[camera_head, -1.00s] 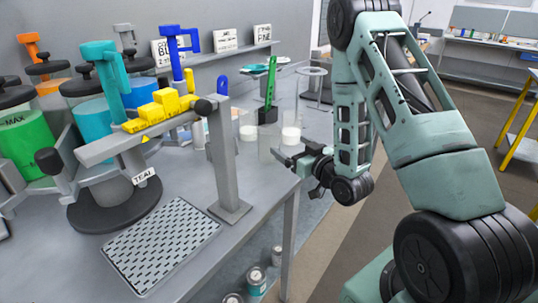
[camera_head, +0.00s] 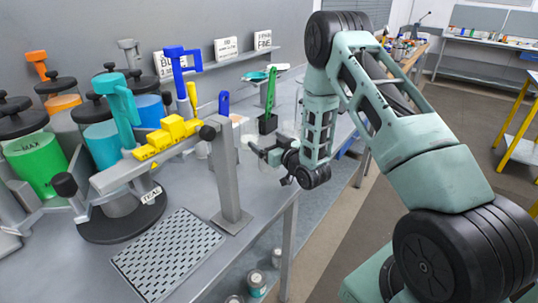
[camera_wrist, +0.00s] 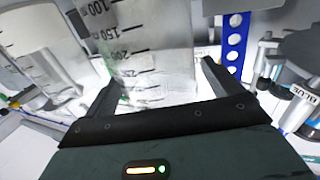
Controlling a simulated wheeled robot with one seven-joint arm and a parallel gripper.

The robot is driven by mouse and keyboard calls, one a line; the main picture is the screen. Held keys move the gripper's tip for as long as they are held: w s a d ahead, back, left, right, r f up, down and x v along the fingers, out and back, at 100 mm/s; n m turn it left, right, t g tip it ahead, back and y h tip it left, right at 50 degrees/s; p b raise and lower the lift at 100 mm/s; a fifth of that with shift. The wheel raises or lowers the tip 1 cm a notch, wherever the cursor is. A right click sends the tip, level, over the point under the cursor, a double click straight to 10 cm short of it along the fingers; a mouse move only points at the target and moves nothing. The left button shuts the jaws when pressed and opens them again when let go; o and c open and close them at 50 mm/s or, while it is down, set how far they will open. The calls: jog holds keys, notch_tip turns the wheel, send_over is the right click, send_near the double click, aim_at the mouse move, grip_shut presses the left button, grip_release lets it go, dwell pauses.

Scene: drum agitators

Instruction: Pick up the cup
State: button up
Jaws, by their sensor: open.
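A clear graduated cup (camera_wrist: 150,45) stands large in the wrist view, with black volume marks on its wall. My gripper (camera_wrist: 158,85) is open, with one finger on each side of the cup's lower part; I cannot tell whether the fingers touch it. In the head view my gripper (camera_head: 262,149) is at the bench's right side, level with the clear cups, and the cup shows only faintly there, partly hidden by the gripper.
Another clear graduated cup (camera_wrist: 45,70) stands to the left in the wrist view, and a blue strip with holes (camera_wrist: 236,42) stands to the right. In the head view a green-handled tool (camera_head: 270,92) rises behind my gripper. A grey post (camera_head: 228,170) with a yellow-block beam stands left.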

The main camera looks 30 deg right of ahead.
jog(key=c, duration=1.3)
